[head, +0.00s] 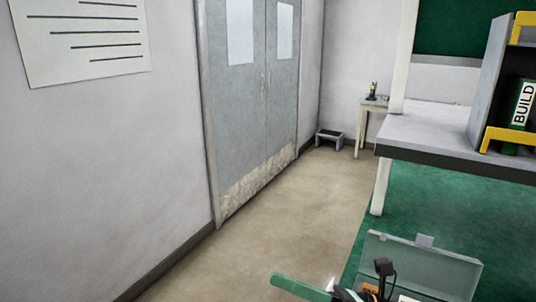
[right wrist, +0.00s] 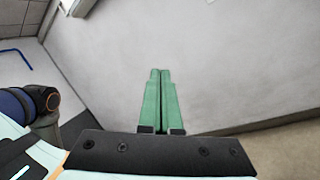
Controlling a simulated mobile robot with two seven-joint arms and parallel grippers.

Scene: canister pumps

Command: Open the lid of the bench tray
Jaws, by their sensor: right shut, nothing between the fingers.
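The bench tray shows only in part at the bottom right of the head view. Its clear, greyish lid (head: 425,264) looks raised and tilted, with a small grey tab on its top edge. A black nozzle-like part (head: 384,268) and an orange label (head: 370,289) show in front of it; the tray's base is cut off. My right gripper (head: 277,279) is left of the tray, its green fingers pointing left, away from the lid. In the right wrist view the fingers (right wrist: 160,72) are together and empty, facing a bare wall. My left gripper is out of view.
A grey bench (head: 430,140) with a shelf unit (head: 488,85) holding a "BUILD" box (head: 521,103) stands at the right. Grey double doors (head: 245,100), a small side table (head: 374,104) and a step stool (head: 329,137) are farther back. The beige floor (head: 270,220) between is clear.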

